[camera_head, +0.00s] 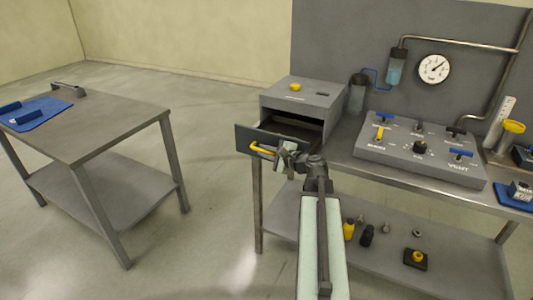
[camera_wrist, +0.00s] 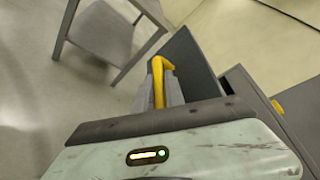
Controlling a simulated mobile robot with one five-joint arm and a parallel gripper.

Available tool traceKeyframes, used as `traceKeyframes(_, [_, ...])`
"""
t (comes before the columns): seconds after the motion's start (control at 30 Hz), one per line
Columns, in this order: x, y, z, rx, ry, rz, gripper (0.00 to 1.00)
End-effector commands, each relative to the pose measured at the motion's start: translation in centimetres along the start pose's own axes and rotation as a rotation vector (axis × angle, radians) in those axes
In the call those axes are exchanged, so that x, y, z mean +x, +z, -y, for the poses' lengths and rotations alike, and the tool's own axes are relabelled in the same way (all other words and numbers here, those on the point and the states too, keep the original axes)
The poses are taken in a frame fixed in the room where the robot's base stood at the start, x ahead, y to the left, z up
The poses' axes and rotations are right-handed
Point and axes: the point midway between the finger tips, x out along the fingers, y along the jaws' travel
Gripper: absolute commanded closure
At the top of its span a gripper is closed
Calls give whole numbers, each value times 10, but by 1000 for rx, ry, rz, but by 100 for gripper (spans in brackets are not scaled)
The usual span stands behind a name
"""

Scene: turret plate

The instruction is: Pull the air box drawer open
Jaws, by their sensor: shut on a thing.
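The air box (camera_head: 303,98) is a grey box with a yellow knob on top, at the left end of the workbench. Its drawer (camera_head: 247,137) stands pulled out, with a dark gap showing between its front panel and the box. The yellow drawer handle (camera_head: 262,149) is on the front panel. My gripper (camera_head: 280,155) is at the handle. In the wrist view the yellow handle (camera_wrist: 158,80) lies between the grey fingers of my gripper (camera_wrist: 168,88), which are shut on it. The dark drawer front (camera_wrist: 192,65) is just beyond.
A valve panel (camera_head: 420,155) with blue and yellow handles stands on the bench to the right, below a gauge (camera_head: 434,69). A separate table (camera_head: 95,125) with a blue mat (camera_head: 40,112) is at the left. Open floor lies between.

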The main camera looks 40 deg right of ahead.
Motion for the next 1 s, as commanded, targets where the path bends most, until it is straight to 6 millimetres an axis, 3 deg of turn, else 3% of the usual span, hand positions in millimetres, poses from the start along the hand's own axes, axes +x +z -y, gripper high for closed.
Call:
traceKeyframes(0.3, [2, 3, -1, 1, 1, 4, 100])
traceKeyframes(0.33, [3, 3, -1, 1, 1, 4, 80])
traceKeyframes(0.37, [3, 3, -1, 1, 1, 5, 77])
traceKeyframes(0.67, [0, 2, 0, 1, 0, 2, 77])
traceKeyframes(1.0, [-60, 4, 0, 2, -1, 1, 77])
